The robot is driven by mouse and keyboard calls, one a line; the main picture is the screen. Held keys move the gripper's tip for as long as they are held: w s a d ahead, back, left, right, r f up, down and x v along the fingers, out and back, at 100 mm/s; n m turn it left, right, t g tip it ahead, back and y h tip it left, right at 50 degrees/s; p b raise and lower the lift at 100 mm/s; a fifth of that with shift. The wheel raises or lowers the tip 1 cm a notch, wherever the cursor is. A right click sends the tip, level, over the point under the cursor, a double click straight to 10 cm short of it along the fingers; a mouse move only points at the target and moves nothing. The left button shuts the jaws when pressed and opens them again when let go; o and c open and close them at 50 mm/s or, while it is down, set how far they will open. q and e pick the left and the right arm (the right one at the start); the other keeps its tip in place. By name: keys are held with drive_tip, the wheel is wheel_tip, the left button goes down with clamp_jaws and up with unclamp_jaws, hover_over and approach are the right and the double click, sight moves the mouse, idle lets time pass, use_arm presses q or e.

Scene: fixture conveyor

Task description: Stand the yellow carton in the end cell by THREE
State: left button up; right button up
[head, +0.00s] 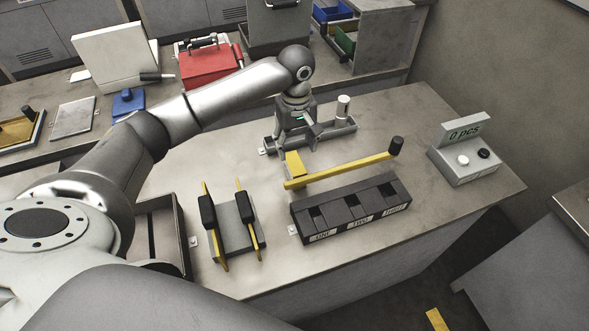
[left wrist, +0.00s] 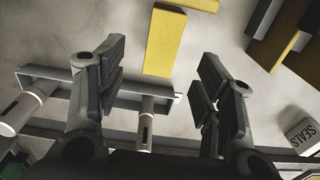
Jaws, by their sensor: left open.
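The yellow carton (head: 294,163) is on the grey bench, just below my left gripper (head: 298,128) and beside the near end of the yellow bar. My left gripper is open and empty above it. In the left wrist view, the carton (left wrist: 165,42) lies ahead, with its near end between the two spread fingers (left wrist: 160,78), apart from both. The dark three-cell holder (head: 320,227) stands nearer me, labelled ONE, TWO and THREE from left to right. The end cell by THREE is at its right end and looks empty. My right gripper is not seen.
A yellow bar (head: 340,170) with a black knob spans behind the holder. A grey tray (head: 334,141) with a white cylinder stands behind the carton. A grey block (head: 238,237) with black-handled yellow parts is at left. A counter box (head: 470,170) reads 0 pcs.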

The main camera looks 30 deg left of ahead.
sight(294, 163)
use_arm(q)
drive_tip(key=shift+f, duration=0.65)
drive_tip(key=shift+a+f, duration=0.1)
drive_tip(key=shift+f, duration=0.15)
drive_tip(key=shift+s+a+f, duration=0.1)
drive_tip(key=shift+f, duration=0.2)
wheel_tip(294, 163, down, 4)
drive_tip(key=shift+f+p, duration=0.15)
drive_tip(key=shift+p, duration=0.8)
drive_tip(key=shift+f, duration=0.2)
drive_tip(key=shift+c, duration=0.8)
drive_tip(key=c, duration=1.1)
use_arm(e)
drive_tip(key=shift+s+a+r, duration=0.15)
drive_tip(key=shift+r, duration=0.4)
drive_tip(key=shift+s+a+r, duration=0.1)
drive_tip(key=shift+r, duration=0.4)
